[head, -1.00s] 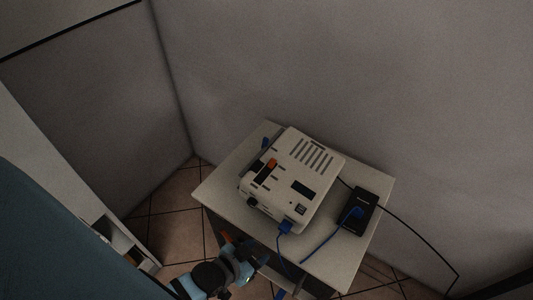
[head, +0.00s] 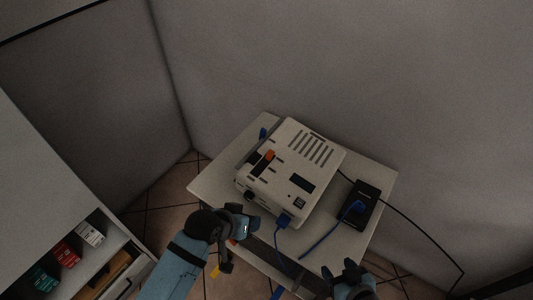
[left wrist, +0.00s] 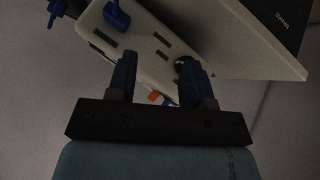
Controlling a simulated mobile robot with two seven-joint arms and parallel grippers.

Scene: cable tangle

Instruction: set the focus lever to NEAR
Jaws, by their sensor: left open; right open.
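A white box-shaped device (head: 313,166) sits on a small pale table (head: 218,177). An orange lever (head: 268,156) stands by a dark slot on its top, towards the left; the NEAR marking is too small to read. My left gripper (head: 252,221) is open, in front of the device's lower left corner and apart from the lever. In the left wrist view, its two fingers (left wrist: 158,78) are spread with nothing held; a white slotted surface lies beyond, and a small orange patch shows between them. My right gripper (head: 352,275) is open and empty below the table's front right edge.
A blue plug (head: 284,220) and blue cable (head: 318,243) lie at the device's front. A black box (head: 365,203) with a blue plug sits on the table's right, and a black cable runs off right. A shelf with small boxes (head: 66,254) stands lower left. Walls close behind.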

